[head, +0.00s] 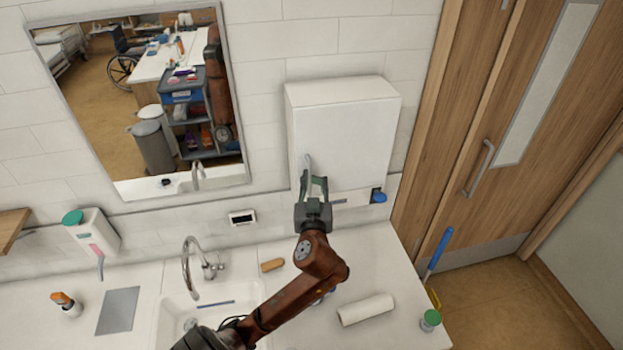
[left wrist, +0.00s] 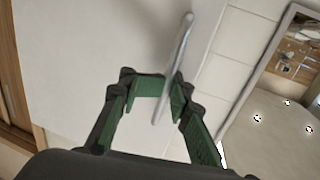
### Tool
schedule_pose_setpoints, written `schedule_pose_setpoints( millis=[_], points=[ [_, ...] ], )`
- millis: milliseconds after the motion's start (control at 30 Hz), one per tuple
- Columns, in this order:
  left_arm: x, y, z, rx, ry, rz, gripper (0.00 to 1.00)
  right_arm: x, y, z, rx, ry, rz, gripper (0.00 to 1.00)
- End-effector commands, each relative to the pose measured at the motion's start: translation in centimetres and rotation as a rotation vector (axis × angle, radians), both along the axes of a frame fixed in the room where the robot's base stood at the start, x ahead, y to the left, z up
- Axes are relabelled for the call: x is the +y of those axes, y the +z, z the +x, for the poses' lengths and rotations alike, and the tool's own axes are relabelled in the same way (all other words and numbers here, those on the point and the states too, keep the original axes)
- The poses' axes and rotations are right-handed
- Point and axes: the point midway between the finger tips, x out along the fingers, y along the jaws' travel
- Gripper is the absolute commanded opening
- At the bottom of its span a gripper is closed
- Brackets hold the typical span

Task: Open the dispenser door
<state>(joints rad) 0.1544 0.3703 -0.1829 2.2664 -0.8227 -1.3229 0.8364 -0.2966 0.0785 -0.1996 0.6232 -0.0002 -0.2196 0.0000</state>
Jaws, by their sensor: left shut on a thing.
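The dispenser (head: 350,135) is a white box on the tiled wall above the counter, and its front door looks closed. A thin metal handle (head: 307,163) stands upright near the lower left of the door. My left gripper (head: 314,186), with green fingers, is at the handle and shut on it. In the left wrist view, the handle (left wrist: 178,55) runs slantwise at the fingers of my left gripper (left wrist: 152,90), against the pale door (left wrist: 85,50). The lower end of the handle is near the right finger. My right gripper is not in view.
Below is a counter with a sink (head: 185,310), a tap (head: 190,268), a paper roll (head: 366,309) and a green-capped container (head: 430,320). A mirror (head: 140,95) hangs left of the dispenser. A wooden door (head: 480,120) stands at the right.

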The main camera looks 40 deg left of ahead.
Motion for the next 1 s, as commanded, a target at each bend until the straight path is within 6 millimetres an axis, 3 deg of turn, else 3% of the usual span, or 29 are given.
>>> schedule_pose_setpoints(
  millis=[200, 600, 1000],
  points=[
    [0.6, 0.0, -0.4, 0.002, 0.02, 0.001, 0.0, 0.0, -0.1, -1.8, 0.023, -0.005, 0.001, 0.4],
    [0.5, 0.1, -0.4, 0.0, 0.025, 0.003, 0.0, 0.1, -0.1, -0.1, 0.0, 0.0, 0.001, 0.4],
    [-1.4, -0.1, 0.1, 0.0, 0.056, 0.0, 0.0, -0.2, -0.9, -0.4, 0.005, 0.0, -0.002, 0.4]
  ],
)
